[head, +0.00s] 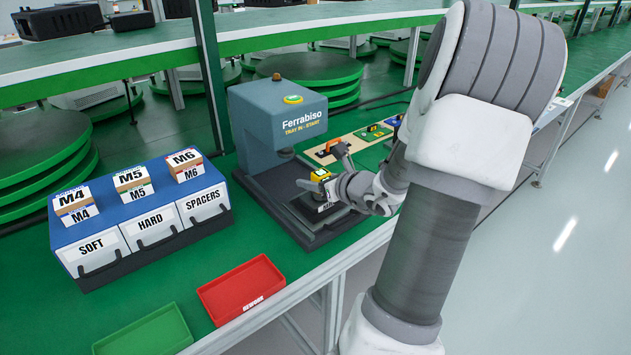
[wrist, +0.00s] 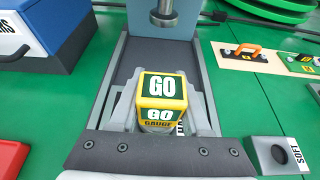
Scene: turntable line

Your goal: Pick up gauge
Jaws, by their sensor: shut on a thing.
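The gauge (wrist: 160,103) is a small yellow and green block marked GO and GO GAUGE. It is between the grey jaws of my gripper (wrist: 162,112) in the wrist view, which are shut on it. It is at the tray of the blue-grey Ferrabiso press (head: 272,125), in front of the press column. In the head view the gauge (head: 320,174) shows just left of my gripper (head: 334,182). My gripper partly hides the tray, and I cannot tell whether the gauge touches it.
A blue bin unit (head: 145,222) with SOFT, HARD and SPACERS drawers stands at left. Red (head: 243,288) and green (head: 143,333) trays lie in front. A wooden board (head: 347,142) with small items is behind my gripper.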

